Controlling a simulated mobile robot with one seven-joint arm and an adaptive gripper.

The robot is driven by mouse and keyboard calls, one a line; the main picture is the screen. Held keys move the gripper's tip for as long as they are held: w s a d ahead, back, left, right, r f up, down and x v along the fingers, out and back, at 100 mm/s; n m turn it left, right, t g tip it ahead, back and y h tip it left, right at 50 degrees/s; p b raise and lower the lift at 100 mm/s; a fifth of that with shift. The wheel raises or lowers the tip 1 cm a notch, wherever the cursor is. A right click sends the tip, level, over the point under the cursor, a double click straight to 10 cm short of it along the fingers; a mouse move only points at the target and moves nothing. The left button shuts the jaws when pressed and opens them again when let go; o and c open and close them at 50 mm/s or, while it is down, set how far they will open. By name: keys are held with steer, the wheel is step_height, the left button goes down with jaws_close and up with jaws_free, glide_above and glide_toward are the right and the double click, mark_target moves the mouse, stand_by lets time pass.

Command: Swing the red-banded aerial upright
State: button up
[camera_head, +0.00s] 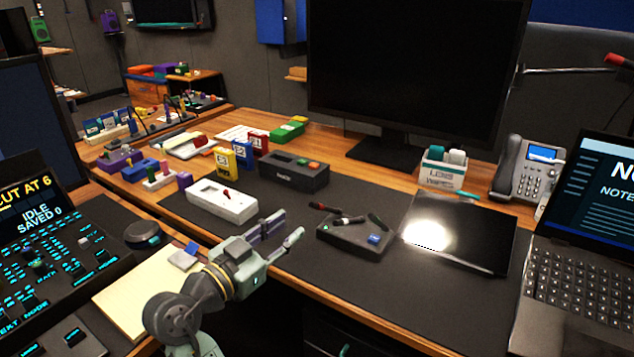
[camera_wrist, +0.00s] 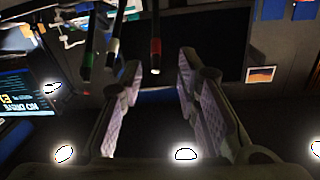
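A dark box (camera_head: 352,240) with a blue button and a small green light sits on the black desk mat. My gripper (camera_head: 292,222) is open and empty, left of the box. Its fingers also show in the wrist view (camera_wrist: 160,68).
A black glossy tablet (camera_head: 470,238) lies right of the box, near a laptop (camera_head: 585,240). A white switch box (camera_head: 222,202) and a dark button box (camera_head: 293,172) stand behind my gripper. A notepad (camera_head: 145,290) lies left. The mat in front of the box is clear.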

mark_target(320, 207)
steer(key=p+x, duration=0.2)
steer(key=x, duration=0.9)
steer(key=shift+s+d+f, duration=0.1)
steer(key=shift+s+d, duration=0.1)
steer(key=shift+c, duration=0.6)
jaws_close()
